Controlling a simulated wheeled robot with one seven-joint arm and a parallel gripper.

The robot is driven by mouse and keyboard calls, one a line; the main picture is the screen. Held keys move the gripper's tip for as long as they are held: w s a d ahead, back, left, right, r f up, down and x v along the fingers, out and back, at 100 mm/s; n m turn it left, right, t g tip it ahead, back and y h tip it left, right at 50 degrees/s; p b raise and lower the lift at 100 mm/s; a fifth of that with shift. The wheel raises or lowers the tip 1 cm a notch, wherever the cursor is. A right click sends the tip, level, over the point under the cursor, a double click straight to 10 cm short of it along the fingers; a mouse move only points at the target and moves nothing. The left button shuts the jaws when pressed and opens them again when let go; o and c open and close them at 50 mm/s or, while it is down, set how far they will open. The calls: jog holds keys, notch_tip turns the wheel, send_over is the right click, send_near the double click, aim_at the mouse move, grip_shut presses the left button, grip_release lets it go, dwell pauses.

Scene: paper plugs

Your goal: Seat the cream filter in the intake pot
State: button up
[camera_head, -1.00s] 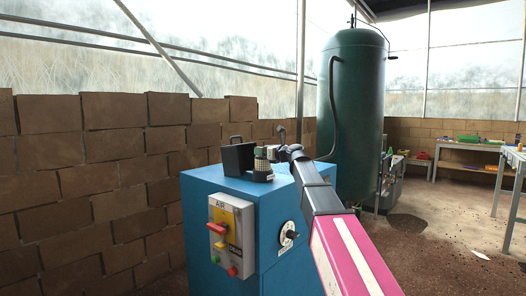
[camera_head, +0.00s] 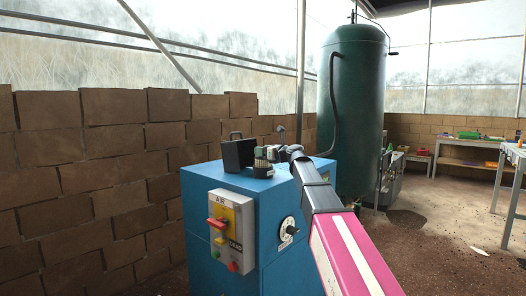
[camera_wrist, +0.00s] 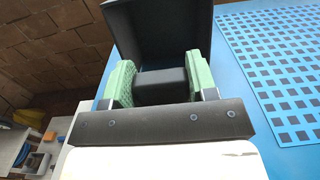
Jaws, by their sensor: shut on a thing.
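My gripper (camera_wrist: 160,82) is shut on a dark block (camera_wrist: 161,83), which sits between its green textured pads. A large black panel (camera_wrist: 160,28) stands just beyond the block; I cannot tell whether they are one piece. In the head view, my gripper (camera_head: 271,153) is over the top of the blue cabinet, beside a black box-like thing with a handle (camera_head: 238,154). A small pale, ridged thing (camera_head: 262,166), possibly the cream filter, shows below the gripper on a dark round base. I cannot clearly make out the intake pot or whether the filter is seated.
The blue cabinet (camera_head: 213,254) carries a switch box (camera_head: 232,232) with red and yellow controls and a round dial (camera_head: 288,229). A green tank (camera_head: 352,110) stands behind it, and a block wall (camera_head: 100,190) runs left. Open floor lies right.

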jog(key=shift+f, duration=1)
jog(key=o, duration=1.3)
jog(key=shift+c, duration=0.2)
jog(key=v, duration=1)
jog(key=shift+s+d, duration=0.3)
jog(key=shift+d, duration=0.1)
